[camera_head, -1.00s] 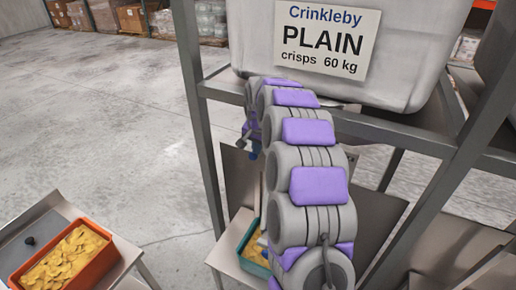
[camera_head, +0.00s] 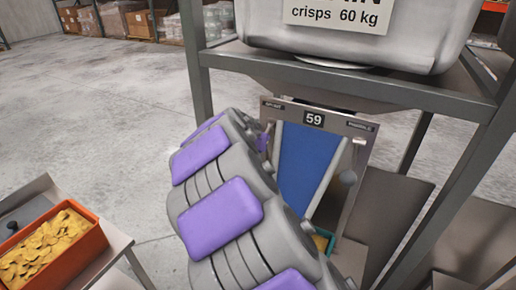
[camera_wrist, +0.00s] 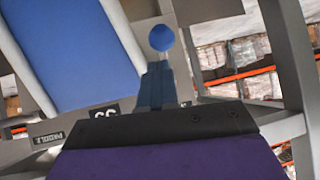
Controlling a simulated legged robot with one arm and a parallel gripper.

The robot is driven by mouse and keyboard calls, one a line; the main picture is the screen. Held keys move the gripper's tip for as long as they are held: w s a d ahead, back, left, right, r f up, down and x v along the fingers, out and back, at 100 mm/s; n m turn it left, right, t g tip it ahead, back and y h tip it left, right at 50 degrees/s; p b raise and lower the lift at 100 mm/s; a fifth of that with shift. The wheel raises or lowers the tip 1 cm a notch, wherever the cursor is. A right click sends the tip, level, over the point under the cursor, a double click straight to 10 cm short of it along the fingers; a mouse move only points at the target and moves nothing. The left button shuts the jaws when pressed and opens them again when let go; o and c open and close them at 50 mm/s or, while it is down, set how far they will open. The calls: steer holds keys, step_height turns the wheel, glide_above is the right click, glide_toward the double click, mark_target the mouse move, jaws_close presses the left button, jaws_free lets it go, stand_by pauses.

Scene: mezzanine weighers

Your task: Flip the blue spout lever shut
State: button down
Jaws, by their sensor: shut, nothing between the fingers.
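The blue ball of the spout lever (camera_wrist: 161,37) shows in the wrist view, just beyond the tips of my gripper (camera_wrist: 157,66). My fingers are shut and empty; I cannot tell whether they touch the ball. The weigher front, with its blue panel (camera_head: 305,160) and 59 plate, stands below the hopper in the head view. Its spout label (camera_head: 273,104) is at the upper left. My arm hides the spout lever and most of my gripper there, so the lever's angle is unclear.
A grey-knobbed lever (camera_head: 348,178) hangs on the right, under the paddle label. A teal tray (camera_head: 322,240) is partly hidden below the panel. An orange crate of crisps (camera_head: 62,262) stands on the left table. Grey frame posts (camera_head: 197,70) flank the weigher.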

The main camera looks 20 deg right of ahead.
steer(key=shift+t+h, duration=0.5)
steer(key=shift+h, duration=0.3)
steer(key=shift+w+f+b, duration=0.15)
steer(key=shift+f+b, duration=2.55)
steer(key=shift+b, duration=0.8)
